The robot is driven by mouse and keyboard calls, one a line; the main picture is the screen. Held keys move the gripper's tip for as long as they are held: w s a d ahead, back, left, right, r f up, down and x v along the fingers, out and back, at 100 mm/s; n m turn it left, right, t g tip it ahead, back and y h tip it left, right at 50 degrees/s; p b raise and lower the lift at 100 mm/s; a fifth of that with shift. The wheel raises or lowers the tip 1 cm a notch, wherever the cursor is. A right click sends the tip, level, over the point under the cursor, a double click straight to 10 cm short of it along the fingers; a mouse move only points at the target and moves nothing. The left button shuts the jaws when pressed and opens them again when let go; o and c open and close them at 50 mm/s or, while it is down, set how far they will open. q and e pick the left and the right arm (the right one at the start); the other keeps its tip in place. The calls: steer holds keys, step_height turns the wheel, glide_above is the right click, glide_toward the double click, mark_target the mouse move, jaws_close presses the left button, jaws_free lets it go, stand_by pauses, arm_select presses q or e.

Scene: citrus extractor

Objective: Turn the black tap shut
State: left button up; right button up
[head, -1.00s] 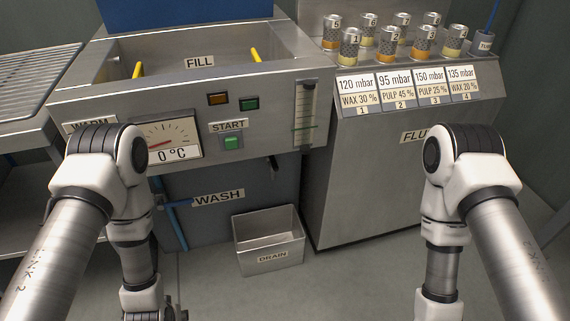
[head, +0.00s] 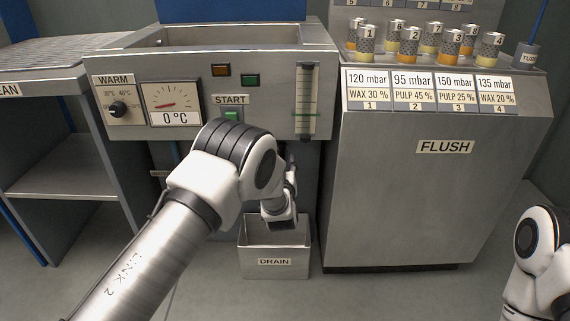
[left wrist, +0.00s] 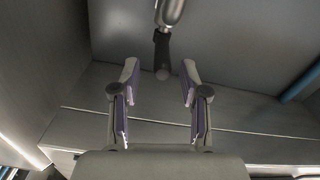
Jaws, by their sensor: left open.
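The black tap (left wrist: 162,55) shows in the left wrist view as a black lever hanging from a shiny metal spout (left wrist: 170,12). Its lower end lies between the fingertips of my left gripper (left wrist: 159,78) in the picture. The gripper is open, a finger on each side, with a visible gap to the lever on both sides. I cannot tell how deep the lever sits between them. In the head view my left arm covers the tap and most of the gripper, low in front of the wash tank. My right gripper is out of view.
The DRAIN bin (head: 273,262) stands on the floor below my left wrist. The FLUSH cabinet (head: 420,195) is close on the right, the WARM dial (head: 118,108) on the left. A blue pipe (left wrist: 300,83) runs at the right of the left wrist view.

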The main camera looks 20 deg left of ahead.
arm_select(q)
steer(key=x, duration=0.1)
steer(key=b+x, duration=0.1)
steer(key=x, duration=0.1)
steer(key=shift+a+f, duration=0.1)
steer(key=shift+f, duration=0.2)
steer(key=shift+w+a+r, duration=0.1)
steer(key=shift+w+r, duration=0.05)
steer(key=shift+w, duration=0.25)
jaws_close()
steer(key=shift+a+r, duration=0.1)
